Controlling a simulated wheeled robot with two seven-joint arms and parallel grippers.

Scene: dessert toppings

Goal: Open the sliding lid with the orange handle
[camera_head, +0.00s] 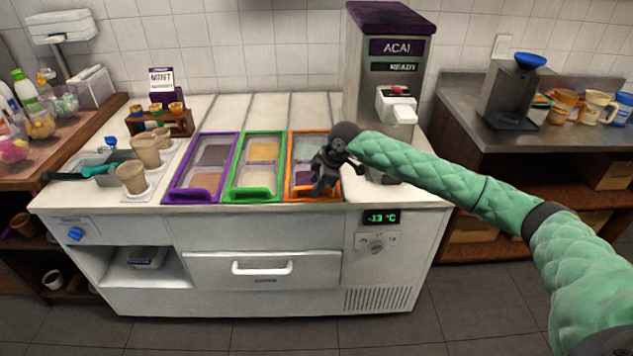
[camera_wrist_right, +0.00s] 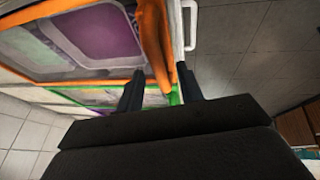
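The orange-framed lid (camera_head: 305,144) is the rightmost of three framed lids on the white counter. Its orange handle (camera_head: 299,192) is at the near edge, partly hidden by my right gripper (camera_head: 324,183). In the right wrist view, the orange handle (camera_wrist_right: 155,42) runs up between the lines of the two dark fingers. My right gripper (camera_wrist_right: 159,74) is open there, with its fingers apart on either side of the handle's lower end. I cannot tell whether they touch it. My left gripper is in neither view.
A purple-framed lid (camera_head: 185,194) and a green-framed lid (camera_head: 250,194) lie to the left. The acai machine (camera_head: 372,75) stands behind and right. Cups (camera_head: 133,178) stand at the left. The counter strip behind the lids (camera_head: 265,110) is clear.

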